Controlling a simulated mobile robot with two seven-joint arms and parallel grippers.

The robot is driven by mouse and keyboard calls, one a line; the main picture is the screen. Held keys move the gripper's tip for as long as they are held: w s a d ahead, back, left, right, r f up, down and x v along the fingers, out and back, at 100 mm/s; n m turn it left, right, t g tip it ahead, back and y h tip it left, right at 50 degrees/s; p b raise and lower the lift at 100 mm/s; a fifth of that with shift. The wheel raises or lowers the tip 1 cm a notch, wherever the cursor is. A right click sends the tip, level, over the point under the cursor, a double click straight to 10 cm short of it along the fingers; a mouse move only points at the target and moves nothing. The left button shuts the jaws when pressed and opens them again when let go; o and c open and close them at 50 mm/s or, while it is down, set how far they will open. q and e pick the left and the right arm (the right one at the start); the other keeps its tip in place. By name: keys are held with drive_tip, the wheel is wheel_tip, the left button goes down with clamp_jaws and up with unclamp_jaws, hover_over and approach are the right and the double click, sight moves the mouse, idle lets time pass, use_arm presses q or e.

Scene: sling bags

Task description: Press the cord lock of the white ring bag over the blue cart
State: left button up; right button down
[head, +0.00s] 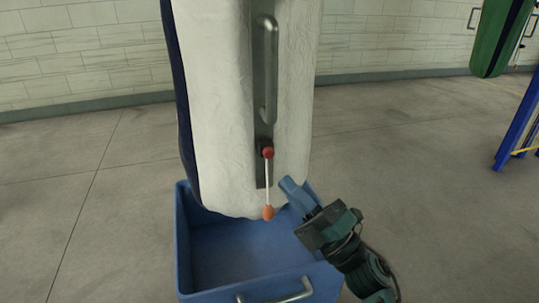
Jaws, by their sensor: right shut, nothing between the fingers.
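The white bag (217,110), with a dark blue side edge, hangs upright over the blue cart (190,240). A dark strip on its front carries a grey handle (268,70). Below the handle a red knob-like piece (267,152) sits at the top of a short pale cord (268,182), and an orange-red piece (268,212) hangs at its lower end. I cannot tell for sure which is the cord lock. My right gripper (287,187) is shut and empty, just right of the cord near the bag's bottom, pointing up and left. Contact with the bag is unclear. My left gripper is out of view.
The cart's inside looks empty, and a metal handle (275,297) is on its near wall. The concrete floor left and right is clear. A tiled wall is behind.

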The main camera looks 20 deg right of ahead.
sight(269, 153)
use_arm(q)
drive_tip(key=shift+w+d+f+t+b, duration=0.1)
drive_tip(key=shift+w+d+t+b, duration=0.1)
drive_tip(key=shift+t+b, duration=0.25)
use_arm(e)
drive_tip(key=w, duration=0.7)
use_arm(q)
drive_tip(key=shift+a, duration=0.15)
use_arm(e)
drive_tip(key=shift+a, duration=0.1)
idle(0.4)
idle(0.9)
drive_tip(key=shift+w, duration=0.4)
use_arm(q)
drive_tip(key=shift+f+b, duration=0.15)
drive_tip(key=shift+b, duration=0.15)
use_arm(e)
drive_tip(key=shift+w, duration=0.55)
idle(0.3)
drive_tip(key=shift+s, duration=0.1)
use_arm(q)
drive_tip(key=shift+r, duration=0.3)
use_arm(e)
drive_tip(key=shift+s, duration=0.9)
